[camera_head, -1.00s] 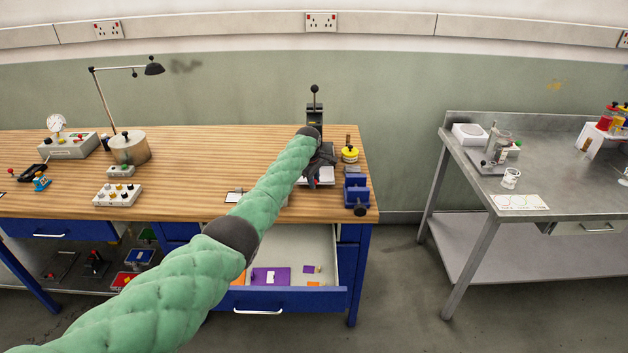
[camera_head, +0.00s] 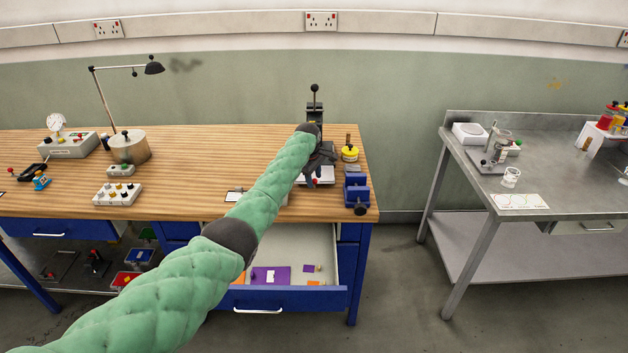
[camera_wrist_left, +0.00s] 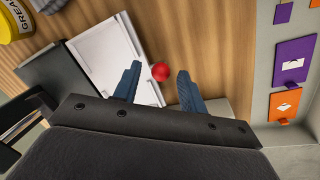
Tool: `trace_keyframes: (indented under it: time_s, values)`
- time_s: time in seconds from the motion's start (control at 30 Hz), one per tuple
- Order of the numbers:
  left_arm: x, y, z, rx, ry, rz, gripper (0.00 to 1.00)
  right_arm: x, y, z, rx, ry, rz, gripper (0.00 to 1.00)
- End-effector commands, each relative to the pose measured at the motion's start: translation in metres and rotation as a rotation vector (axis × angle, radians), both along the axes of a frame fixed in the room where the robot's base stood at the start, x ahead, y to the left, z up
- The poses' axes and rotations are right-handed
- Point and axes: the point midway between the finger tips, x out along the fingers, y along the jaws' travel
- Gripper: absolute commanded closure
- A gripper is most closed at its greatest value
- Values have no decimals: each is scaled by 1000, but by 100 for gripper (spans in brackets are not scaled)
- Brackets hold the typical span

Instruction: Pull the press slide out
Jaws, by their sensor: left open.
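The press (camera_head: 314,112) stands at the back right of the wooden bench, a dark upright with a black ball-topped lever. Its white slide plate (camera_head: 322,182) lies low in front, partly hidden by my left arm and gripper. In the left wrist view the white slide (camera_wrist_left: 104,52) is a flat pale tray, with a red ball knob (camera_wrist_left: 160,72) near its edge. My left gripper (camera_head: 318,166) is over the front of the press. Its open fingers (camera_wrist_left: 159,82) are on either side of the red knob, with visible gaps. My right gripper is not in view.
A blue vise (camera_head: 356,190) and a yellow grease tin (camera_head: 349,154) stand just right of the press. An open drawer (camera_head: 300,299) with orange and purple cards juts out below the bench edge.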

Motion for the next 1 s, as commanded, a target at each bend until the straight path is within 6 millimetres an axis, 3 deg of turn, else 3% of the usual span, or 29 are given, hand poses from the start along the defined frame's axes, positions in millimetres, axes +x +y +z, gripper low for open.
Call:
trace_keyframes:
  time_s: [0.13, 0.2, 0.5, 1.0]
  values:
    - [-3, 3, 17, -1, -4, 0, 58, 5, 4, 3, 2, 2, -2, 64]
    - [-4, 4, 28, -1, -4, 0, 58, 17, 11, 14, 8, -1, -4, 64]
    - [-10, 7, 61, -1, -2, 1, 58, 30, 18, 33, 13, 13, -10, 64]
    - [-11, 7, 66, -1, -1, 1, 58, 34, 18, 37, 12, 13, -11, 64]
